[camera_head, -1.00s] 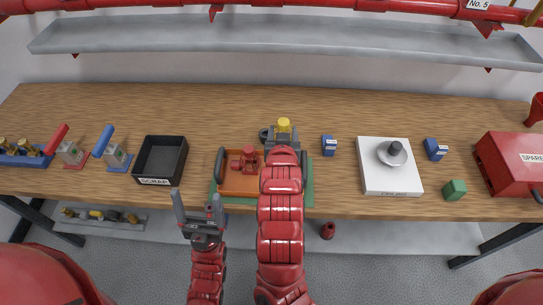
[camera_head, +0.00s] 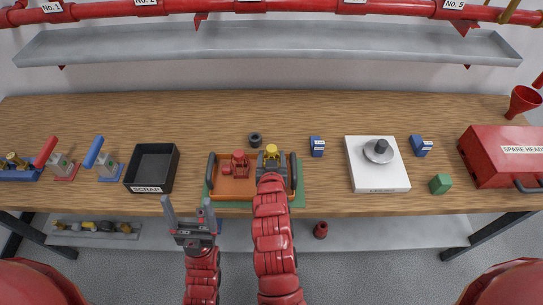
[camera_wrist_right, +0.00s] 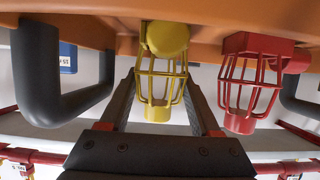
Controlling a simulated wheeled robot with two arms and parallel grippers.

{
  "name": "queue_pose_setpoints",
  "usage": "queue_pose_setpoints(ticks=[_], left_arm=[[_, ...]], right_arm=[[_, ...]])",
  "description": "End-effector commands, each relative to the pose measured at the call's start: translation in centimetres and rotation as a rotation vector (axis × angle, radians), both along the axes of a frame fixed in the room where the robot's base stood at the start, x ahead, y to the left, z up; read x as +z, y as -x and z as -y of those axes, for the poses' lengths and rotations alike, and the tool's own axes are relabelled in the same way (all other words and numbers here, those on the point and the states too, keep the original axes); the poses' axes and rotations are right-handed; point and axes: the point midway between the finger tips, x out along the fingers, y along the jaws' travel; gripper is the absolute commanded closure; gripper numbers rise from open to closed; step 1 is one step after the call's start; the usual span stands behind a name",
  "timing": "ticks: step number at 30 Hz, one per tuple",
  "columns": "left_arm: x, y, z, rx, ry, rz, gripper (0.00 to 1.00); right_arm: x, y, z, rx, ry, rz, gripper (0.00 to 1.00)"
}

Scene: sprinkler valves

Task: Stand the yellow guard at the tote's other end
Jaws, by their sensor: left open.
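The yellow guard (camera_head: 271,150) is a small wire cage at the right end of the orange tote (camera_head: 236,187). My right gripper (camera_head: 271,160) is shut on it, with a finger on each side; the guard also shows between the fingers in the right wrist view (camera_wrist_right: 163,80). Its round yellow end is close to the tote's orange surface; I cannot tell whether it touches. A red guard (camera_head: 239,160) stands in the tote's left part and shows beside the yellow one in the wrist view (camera_wrist_right: 252,75). My left gripper (camera_head: 190,218) is open and empty, in front of the table edge.
The tote has dark handles at both ends and sits on a green mat (camera_head: 299,197). A dark ring (camera_head: 255,139) lies behind it. A black scrap bin (camera_head: 152,168) stands to the left; a blue block (camera_head: 317,146) and a white scale (camera_head: 377,176) stand to the right.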

Motion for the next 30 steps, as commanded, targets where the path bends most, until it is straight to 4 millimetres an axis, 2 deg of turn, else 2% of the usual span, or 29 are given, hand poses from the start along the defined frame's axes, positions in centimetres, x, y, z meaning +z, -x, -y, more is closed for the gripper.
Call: queue_pose_setpoints(ticks=[1, 3, 14, 20, 24, 30], left_arm=[[0.0, 0.0, 0.0, 0.0, 0.0, 0.0, 0.17], [0.1, 0.0, 0.0, 0.0, 0.0, 0.0, 0.17], [0.5, 0.0, 0.0, 0.0, 0.0, 0.0, 0.17], [-0.1, 0.0, 0.0, 0.0, 0.0, 0.0, 0.17], [-0.4, 0.0, 0.0, 0.0, 0.0, 0.0, 0.17], [-0.6, 0.0, 0.0, 0.0, 0.0, 0.0, 0.17]], right_arm=[[0.1, 0.0, 0.0, 0.0, 0.0, 0.0, 0.25], [0.0, 0.0, 0.0, 0.0, 0.0, 0.0, 0.13], [0.6, 0.0, 0.0, 0.0, 0.0, 0.0, 0.13], [1.3, 2.5, -0.2, 0.003, -0.003, 0.003, 0.13], [2.3, 5.2, -0.2, 0.005, -0.001, 0.0, 0.13], [3.7, 8.2, -0.2, 0.005, -0.001, 0.002, 0.13]])
